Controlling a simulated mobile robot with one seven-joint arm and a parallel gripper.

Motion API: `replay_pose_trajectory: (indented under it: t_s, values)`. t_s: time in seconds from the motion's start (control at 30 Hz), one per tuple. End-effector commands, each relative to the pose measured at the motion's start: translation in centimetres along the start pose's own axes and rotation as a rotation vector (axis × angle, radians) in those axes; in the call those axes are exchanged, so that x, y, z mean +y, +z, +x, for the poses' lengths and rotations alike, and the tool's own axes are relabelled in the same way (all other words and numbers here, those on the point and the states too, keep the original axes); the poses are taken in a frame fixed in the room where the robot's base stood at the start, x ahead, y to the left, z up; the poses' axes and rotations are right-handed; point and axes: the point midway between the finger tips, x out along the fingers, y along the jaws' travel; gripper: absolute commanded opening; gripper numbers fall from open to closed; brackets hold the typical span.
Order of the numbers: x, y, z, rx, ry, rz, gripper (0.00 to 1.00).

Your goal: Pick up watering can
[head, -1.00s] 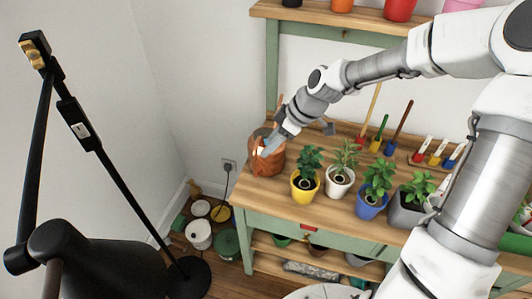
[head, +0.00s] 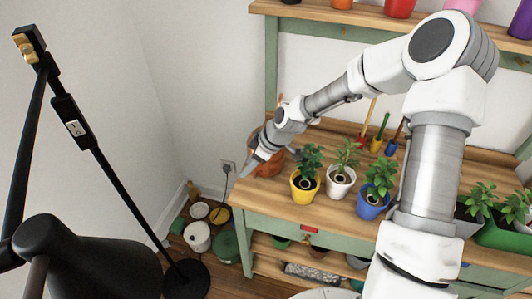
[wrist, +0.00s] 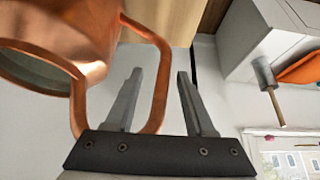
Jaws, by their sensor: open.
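The copper watering can (head: 272,163) stands on the left end of the wooden bench, partly hidden by my gripper in the head view. In the wrist view the can (wrist: 62,28) fills the upper left, with its looped copper handle (wrist: 162,62) reaching right. My gripper (wrist: 159,73) is open, and it also shows at the can's left side in the head view (head: 246,168). The handle's outer bar appears between the two fingers, with the left finger seen across the loop's opening. Whether either finger touches the handle cannot be told.
Potted plants in yellow (head: 304,190), white (head: 340,182) and blue (head: 372,207) pots stand right of the can. A black floor lamp (head: 88,145) stands at the left. Pots and a white bucket (head: 197,236) are on the floor beside the bench.

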Motion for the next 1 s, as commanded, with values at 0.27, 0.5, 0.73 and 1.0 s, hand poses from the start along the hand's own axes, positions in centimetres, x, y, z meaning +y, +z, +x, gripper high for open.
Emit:
replay_pose_trajectory:
  t_s: [0.27, 0.5, 0.73, 1.0]
  values:
    - [0.02, 0.01, 0.12, 0.000, 0.000, 0.000, 0.47]
    - [0.01, 0.01, 0.10, 0.000, 0.000, 0.000, 0.04]
    - [0.01, 0.01, 0.10, 0.000, 0.000, 0.000, 0.00]
    - [0.07, 0.00, 0.07, 0.000, 0.002, -0.001, 0.00]
